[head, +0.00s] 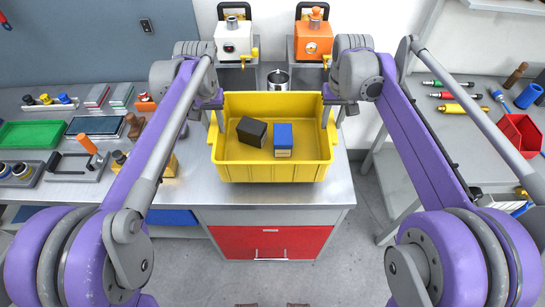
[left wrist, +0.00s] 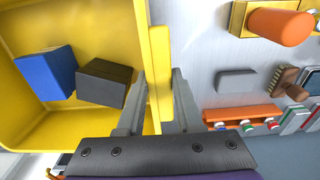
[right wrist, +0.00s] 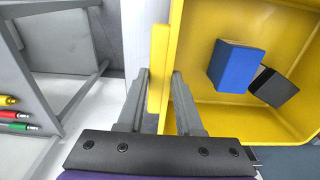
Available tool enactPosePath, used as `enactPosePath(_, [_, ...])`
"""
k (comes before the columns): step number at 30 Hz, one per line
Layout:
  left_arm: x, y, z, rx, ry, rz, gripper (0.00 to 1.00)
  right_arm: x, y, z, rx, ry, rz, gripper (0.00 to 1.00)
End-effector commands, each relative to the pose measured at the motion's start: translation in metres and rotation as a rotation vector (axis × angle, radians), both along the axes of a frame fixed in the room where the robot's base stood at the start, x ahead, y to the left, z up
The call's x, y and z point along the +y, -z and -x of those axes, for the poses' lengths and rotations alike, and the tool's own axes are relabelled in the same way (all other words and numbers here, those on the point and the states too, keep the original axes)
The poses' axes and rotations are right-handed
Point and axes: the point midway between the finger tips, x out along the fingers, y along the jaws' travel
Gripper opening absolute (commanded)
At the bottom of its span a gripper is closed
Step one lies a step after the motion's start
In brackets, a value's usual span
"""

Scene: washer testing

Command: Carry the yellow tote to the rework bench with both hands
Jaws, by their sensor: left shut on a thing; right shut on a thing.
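The yellow tote (head: 272,172) is in the middle of the head view, over the front part of a grey bench top. A black box (head: 252,131) and a blue box (head: 283,138) lie inside it. My left gripper (head: 214,118) is shut on the tote's left side handle; in the left wrist view its fingers (left wrist: 159,105) straddle the yellow handle strip. My right gripper (head: 331,115) is shut on the right side handle, and its fingers (right wrist: 160,100) straddle that strip in the right wrist view. I cannot tell whether the tote's bottom touches the bench.
A white device (head: 233,42) and an orange device (head: 313,42) stand behind the tote, with a metal cup (head: 278,80) between. Tools and a green tray (head: 35,134) crowd the left bench. A right bench holds screwdrivers and a red bin (head: 520,134). Open floor (head: 368,230) separates the benches.

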Motion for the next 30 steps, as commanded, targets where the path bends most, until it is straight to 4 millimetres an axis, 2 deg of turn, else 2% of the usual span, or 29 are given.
enactPosePath(8, [0.0,0.007,0.0,-0.001,0.0,0.0,0.0,0.0,0.008,0.0,-0.001,0.0,0.0,0.0])
enactPosePath(29, [0.0,0.045,0.0,-0.001,0.0,0.0,0.0,0.0,0.044,0.0,-0.001,0.0,0.0,0.0])
enactPosePath(30, [0.0,0.044,0.0,-0.001,0.0,0.0,0.42,0.0,0.044,-0.001,0.0,0.0,0.0,0.42])
